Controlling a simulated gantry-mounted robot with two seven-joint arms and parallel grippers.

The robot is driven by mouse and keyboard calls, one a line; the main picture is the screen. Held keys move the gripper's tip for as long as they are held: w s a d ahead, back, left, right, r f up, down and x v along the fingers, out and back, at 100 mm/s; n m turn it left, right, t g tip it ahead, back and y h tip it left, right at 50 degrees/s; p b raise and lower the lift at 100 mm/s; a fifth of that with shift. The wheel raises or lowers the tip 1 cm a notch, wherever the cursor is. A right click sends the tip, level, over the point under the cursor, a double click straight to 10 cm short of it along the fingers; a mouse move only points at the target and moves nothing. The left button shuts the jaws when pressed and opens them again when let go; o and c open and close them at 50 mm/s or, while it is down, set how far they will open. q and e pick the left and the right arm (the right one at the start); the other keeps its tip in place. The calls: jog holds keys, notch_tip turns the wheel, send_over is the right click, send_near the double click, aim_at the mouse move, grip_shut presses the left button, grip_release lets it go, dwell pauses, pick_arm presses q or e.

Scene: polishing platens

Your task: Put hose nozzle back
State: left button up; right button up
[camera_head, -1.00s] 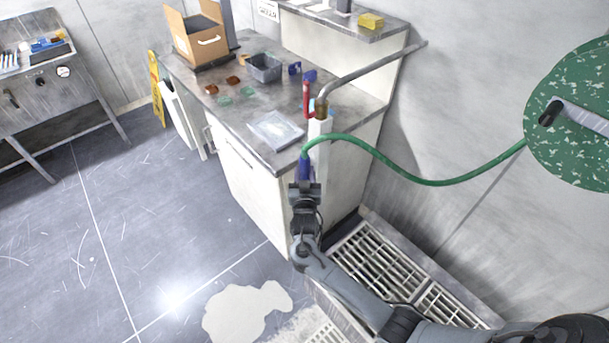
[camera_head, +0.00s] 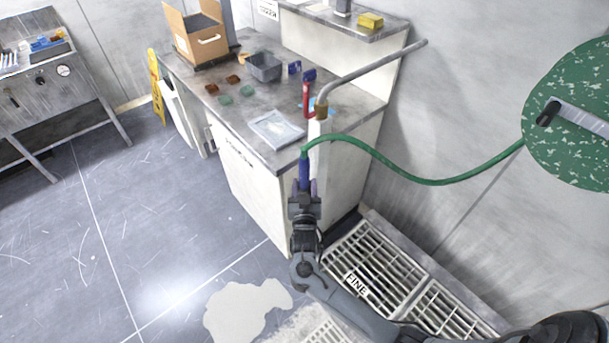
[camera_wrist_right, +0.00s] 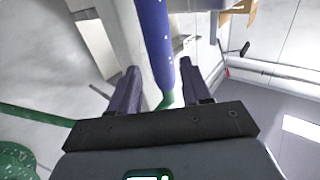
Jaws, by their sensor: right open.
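The hose nozzle (camera_head: 304,169) is blue and upright beside the white post (camera_head: 319,150) at the counter's near corner. The green hose (camera_head: 410,180) loops from its top toward the green disc on the wall. My right gripper (camera_head: 309,187) is open at the nozzle's lower end, coming from below. In the right wrist view the blue nozzle (camera_wrist_right: 155,45) lies ahead and between the spread fingers of my gripper (camera_wrist_right: 161,88), with a gap on each side. Its green end points toward the palm. I cannot tell how the nozzle is supported. My left gripper is not in view.
The grey counter (camera_head: 225,120) holds a cardboard box (camera_head: 197,45), a grey bin (camera_head: 264,66) and a flat clear tray (camera_head: 276,130). A bent metal pipe (camera_head: 375,68) rises near the post. A floor grate (camera_head: 380,265) lies below right. Open floor lies left.

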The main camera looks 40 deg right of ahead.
jog(key=s+a+f+n+g+y, duration=0.2)
jog(key=s+a+f+n+y, duration=0.1)
jog(key=s+a+y, duration=0.4)
jog(key=s+a+f+n+g+y, duration=0.25)
jog(key=s+a, duration=0.35)
jog(key=s, duration=0.3)
jog(key=s+a+r+n+g+y, duration=0.2)
jog(key=s+r+n+g, duration=0.1)
jog(key=s, duration=1.2)
jog(key=n+g, duration=0.1)
jog(key=g, duration=0.1)
jog(key=shift+s+g+p, duration=0.3)
jog(key=shift+s+g, duration=0.05)
jog(key=shift+a+n, duration=0.1)
jog(key=shift+n, duration=0.15)
notch_tip(320, 180, up, 33)
jog(key=p, duration=3.2)
jog(key=shift+f+p, duration=0.2)
jog(key=shift+p, duration=0.15)
